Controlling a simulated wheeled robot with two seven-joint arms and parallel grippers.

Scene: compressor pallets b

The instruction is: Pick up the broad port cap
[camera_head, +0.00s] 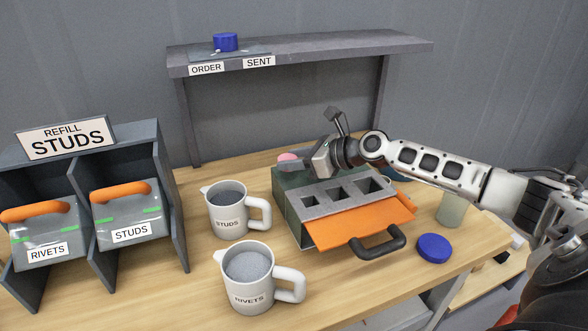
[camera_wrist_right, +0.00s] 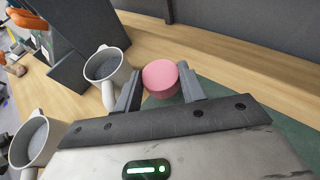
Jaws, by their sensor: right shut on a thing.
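A pink round cap (camera_wrist_right: 160,78) sits between the two fingers of my right gripper (camera_wrist_right: 163,90) in the wrist view. The fingers are shut on its sides. In the head view the pink cap (camera_head: 288,157) shows only in part, left of my right gripper (camera_head: 303,163), above the back of the green box. A blue round cap (camera_head: 434,248) lies on the table at the right. Another blue cap (camera_head: 226,42) sits on the shelf. My left gripper is not in view.
The green box (camera_head: 287,210) has a grey plate with square holes (camera_head: 335,196) and an orange flap (camera_head: 365,225) with a black handle. Mugs of studs (camera_head: 226,224) and rivets (camera_head: 248,297) stand left of it. A grey shelf (camera_head: 330,48) stands behind. A bin rack (camera_head: 165,190) is at left.

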